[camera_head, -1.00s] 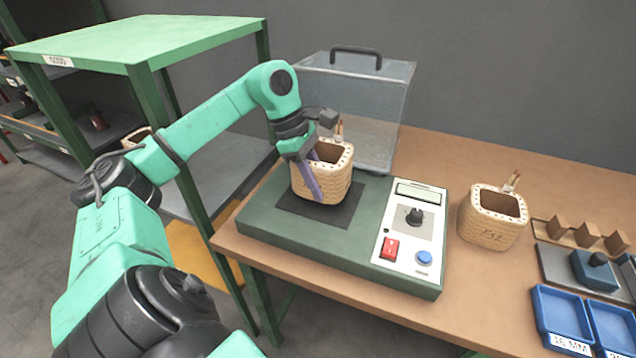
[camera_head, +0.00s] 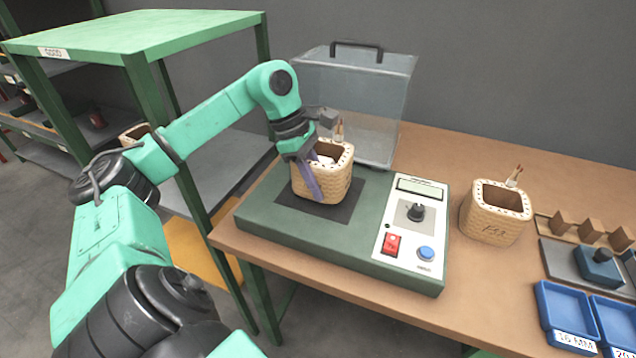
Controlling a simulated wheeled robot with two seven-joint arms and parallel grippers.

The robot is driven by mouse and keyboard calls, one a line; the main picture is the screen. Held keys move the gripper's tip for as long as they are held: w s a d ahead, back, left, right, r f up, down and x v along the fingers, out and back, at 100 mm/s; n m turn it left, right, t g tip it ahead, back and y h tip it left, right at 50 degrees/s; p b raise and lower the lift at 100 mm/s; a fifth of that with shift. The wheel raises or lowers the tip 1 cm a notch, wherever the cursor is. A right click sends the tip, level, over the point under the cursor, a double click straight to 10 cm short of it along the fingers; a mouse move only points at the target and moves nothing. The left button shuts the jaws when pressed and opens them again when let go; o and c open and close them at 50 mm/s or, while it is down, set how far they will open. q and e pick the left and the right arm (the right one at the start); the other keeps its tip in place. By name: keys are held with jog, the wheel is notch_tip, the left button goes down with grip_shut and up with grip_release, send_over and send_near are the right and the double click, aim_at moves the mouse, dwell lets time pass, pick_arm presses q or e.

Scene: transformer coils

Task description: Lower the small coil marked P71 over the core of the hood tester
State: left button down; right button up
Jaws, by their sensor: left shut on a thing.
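A small tan woven coil (camera_head: 328,186) is upright over the dark square pad of the green hood tester (camera_head: 290,236). My left gripper (camera_head: 312,175) is shut on its near left wall, one purple finger outside it. No mark can be read on this coil. Something pale shows inside its opening; I cannot tell whether this is the core, or whether the coil's bottom touches the pad. My right gripper is not in view.
The control panel (camera_head: 412,230) has a red switch and blue button. Blue trays (camera_head: 570,318) and wooden blocks are at right. A green shelf (camera_head: 140,40) is left.

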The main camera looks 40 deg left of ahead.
pick_arm(q)
jog(key=shift+f+b, duration=0.65)
jog(key=shift+f, duration=0.15)
jog(key=c, duration=1.1)
grip_release()
jog(key=shift+c, duration=0.2)
jog(key=o, duration=0.5)
jog(key=shift+s+r, duration=0.2)
jog(key=shift+w, duration=0.1)
jog(key=shift+f, duration=0.1)
jog(key=shift+c, duration=0.2)
